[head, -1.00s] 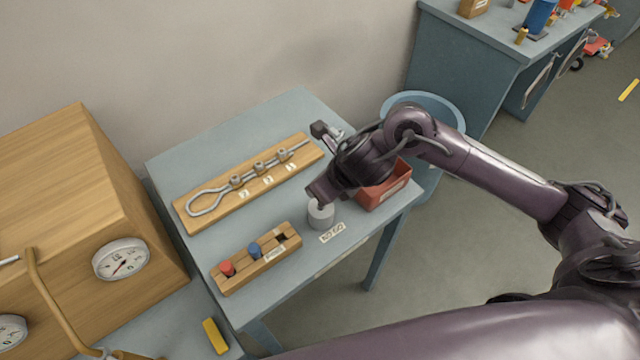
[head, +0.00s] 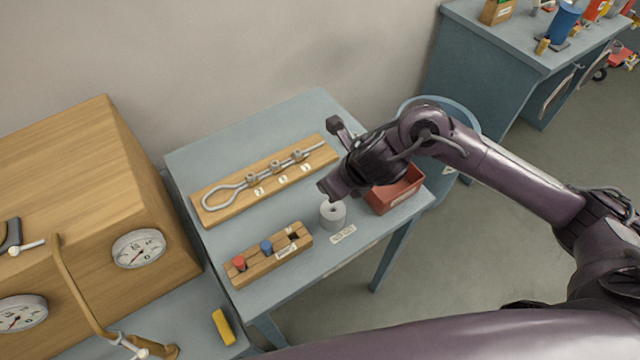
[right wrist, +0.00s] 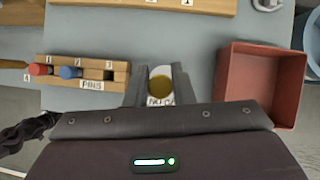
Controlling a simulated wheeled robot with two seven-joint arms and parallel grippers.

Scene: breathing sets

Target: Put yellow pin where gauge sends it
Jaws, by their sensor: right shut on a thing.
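My right gripper (head: 328,190) hangs just above and behind a grey cylinder gauge (head: 332,216) with a dark hole in its top. In the right wrist view, its fingers (right wrist: 161,84) are shut on the yellow pin (right wrist: 160,87), seen end-on as a round yellow-brown face. The pin is hidden in the head view. A label (head: 343,234), partly covered by the fingers in the right wrist view, lies in front of the gauge. The wooden pin rack (head: 303,240) holds a red pin (head: 238,262) and a blue pin (head: 266,246); its third slot is empty. My left gripper is not in view.
A red open tray (head: 398,190) stands right of the gauge and looks empty in the right wrist view (right wrist: 232,95). A wooden board (head: 215,216) with a looped rod lies behind the rack. A wooden box with dials (head: 110,180) stands left. A blue bin (head: 470,125) stands beyond the table.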

